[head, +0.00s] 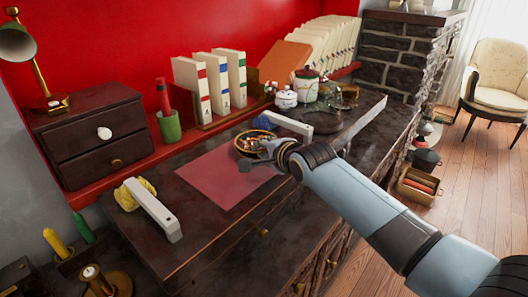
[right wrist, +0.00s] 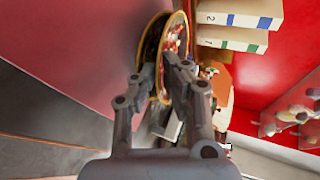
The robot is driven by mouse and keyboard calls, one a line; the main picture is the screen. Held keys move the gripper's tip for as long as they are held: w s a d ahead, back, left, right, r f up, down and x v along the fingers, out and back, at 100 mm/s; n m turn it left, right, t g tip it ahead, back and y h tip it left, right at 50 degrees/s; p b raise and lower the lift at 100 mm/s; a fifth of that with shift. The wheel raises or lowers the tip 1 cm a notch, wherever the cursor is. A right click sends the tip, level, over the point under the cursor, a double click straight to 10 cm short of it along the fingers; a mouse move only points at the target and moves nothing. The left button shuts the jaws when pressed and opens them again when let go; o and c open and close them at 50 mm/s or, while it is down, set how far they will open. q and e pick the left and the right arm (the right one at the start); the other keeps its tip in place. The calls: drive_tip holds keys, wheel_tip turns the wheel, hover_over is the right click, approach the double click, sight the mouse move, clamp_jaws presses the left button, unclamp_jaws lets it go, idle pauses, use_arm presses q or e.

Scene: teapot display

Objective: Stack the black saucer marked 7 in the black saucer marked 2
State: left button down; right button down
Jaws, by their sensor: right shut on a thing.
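A dark saucer with a gold rim and a red-and-gold patterned inside (head: 247,143) is at the far edge of the red mat (head: 215,178). It also shows in the right wrist view (right wrist: 153,45). My right gripper (head: 268,150) is shut on its rim; the fingers (right wrist: 166,72) in the right wrist view pinch it from both sides. I cannot read a number on this saucer, nor tell whether it touches the mat. My left gripper is not in view.
White-spined books (head: 215,83) stand behind the saucer. A lidded white pot (head: 286,98) and a white bar (head: 287,122) lie beyond it to the right. Another white bar (head: 155,212) rests by a yellow object at left. The near left of the mat is clear.

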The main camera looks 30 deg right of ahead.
drive_tip(key=c, duration=1.5)
unclamp_jaws()
drive_tip(key=shift+f, duration=0.15)
drive_tip(key=shift+o, duration=0.2)
drive_tip(key=p+v, duration=0.1)
drive_tip(key=v, duration=1.1)
